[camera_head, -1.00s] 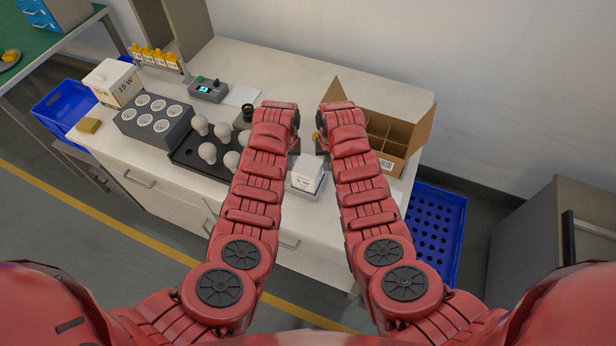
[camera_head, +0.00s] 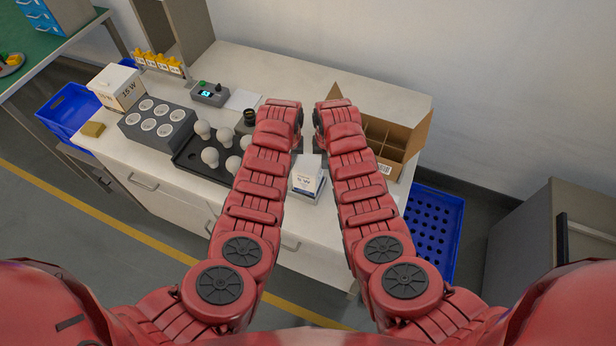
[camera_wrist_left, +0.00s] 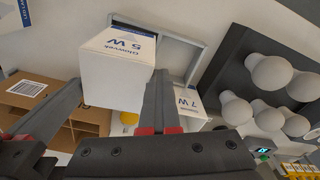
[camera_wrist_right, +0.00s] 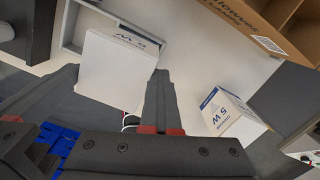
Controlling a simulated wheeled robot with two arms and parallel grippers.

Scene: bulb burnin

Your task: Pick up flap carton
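In the head view a small white carton with a raised flap (camera_head: 307,176) sits on a grey tray (camera_head: 318,195), in front of my grippers. The left wrist view shows a white "5 W" carton (camera_wrist_left: 116,75) beyond the fingers and a "7 W" carton (camera_wrist_left: 188,108) beside it. The right wrist view shows a white carton (camera_wrist_right: 115,72) by the tray and a "5 W" carton (camera_wrist_right: 228,114) to its right. I cannot tell which one is the flap carton. My left gripper (camera_wrist_left: 117,80) and right gripper (camera_wrist_right: 115,75) have their fingers apart; neither visibly grips a carton.
A brown divided box (camera_head: 399,138) stands right of my right arm. A dark tray of bulbs (camera_head: 190,160), a grey socket block (camera_head: 148,137) and a "15 W" carton (camera_head: 118,88) are at left. Blue crates (camera_head: 437,225) stand by the bench.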

